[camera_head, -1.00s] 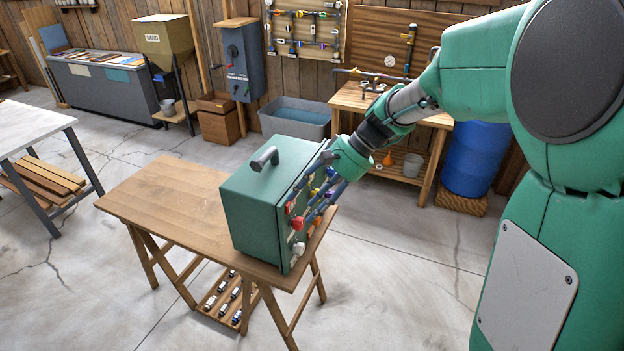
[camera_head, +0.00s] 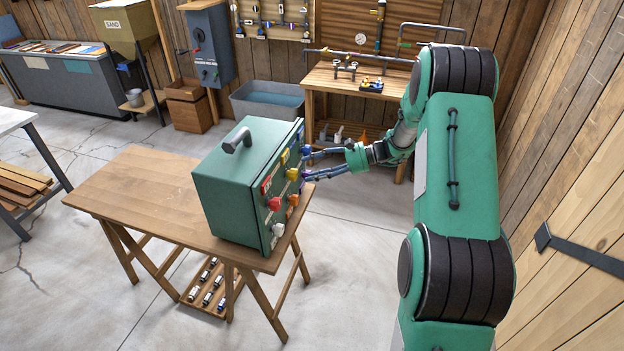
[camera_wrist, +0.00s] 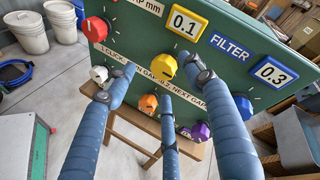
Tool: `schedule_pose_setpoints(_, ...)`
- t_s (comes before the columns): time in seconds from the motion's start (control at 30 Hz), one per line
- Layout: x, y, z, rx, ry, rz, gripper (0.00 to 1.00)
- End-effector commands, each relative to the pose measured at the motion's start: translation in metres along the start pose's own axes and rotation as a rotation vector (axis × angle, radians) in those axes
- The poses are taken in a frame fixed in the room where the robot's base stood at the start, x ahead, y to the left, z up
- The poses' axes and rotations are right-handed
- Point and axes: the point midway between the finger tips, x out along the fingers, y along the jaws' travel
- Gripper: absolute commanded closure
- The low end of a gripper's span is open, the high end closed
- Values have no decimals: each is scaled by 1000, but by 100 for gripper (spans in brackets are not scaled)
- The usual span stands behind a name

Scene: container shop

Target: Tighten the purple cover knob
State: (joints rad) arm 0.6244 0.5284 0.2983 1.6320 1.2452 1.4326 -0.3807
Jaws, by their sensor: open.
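The green box (camera_head: 235,185) stands upright on a wooden table. My gripper (camera_head: 306,164) is at its panel side, its blue fingers spread and empty. In the wrist view, my gripper's fingers (camera_wrist: 165,76) point at the panel around the yellow knob (camera_wrist: 163,66), above and left of the purple one. Whether they touch the panel is unclear.
The panel also carries a red knob (camera_wrist: 94,30), a white knob (camera_wrist: 98,74), an orange knob (camera_wrist: 148,103) and number plates. The wooden table (camera_head: 130,190) is bare left of the box. A workbench (camera_head: 350,82) with fittings stands behind, and a wooden wall is close on the right.

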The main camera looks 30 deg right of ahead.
Motion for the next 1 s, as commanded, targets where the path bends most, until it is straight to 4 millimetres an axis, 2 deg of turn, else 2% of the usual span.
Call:
schedule_pose_setpoints(0.03,-5,11,-18,19,7,-34,48)
schedule_pose_setpoints(0.2,-23,36,-68,61,30,-153,48)
schedule_pose_setpoints(0.5,-59,88,-146,116,86,-350,48)
schedule_pose_setpoints(0.7,-73,109,-171,130,112,-421,48)
schedule_pose_setpoints(1.0,-77,113,-176,132,117,-436,48)
